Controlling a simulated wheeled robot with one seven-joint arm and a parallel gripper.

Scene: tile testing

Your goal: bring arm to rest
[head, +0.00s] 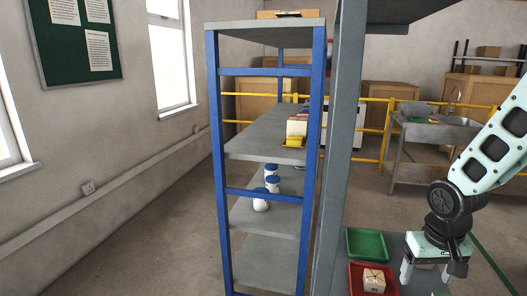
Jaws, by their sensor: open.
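My gripper (428,272) is at the lower right of the head view, at the end of my pale green arm. It points down with its fingers apart and holds nothing that I can see. It is just right of a red tray (357,284), over the grey work surface. A small cream block (374,280) sits in the red tray, apart from the fingers. A green tray (367,244) behind the red one looks empty.
A blue-framed shelf (216,130) stands at the centre, holding white jars with blue lids (260,200) and a yellow item (293,141). A grey post (340,150) rises beside the trays. A sink bench (440,133) and yellow railing (490,120) are behind. Floor at left is clear.

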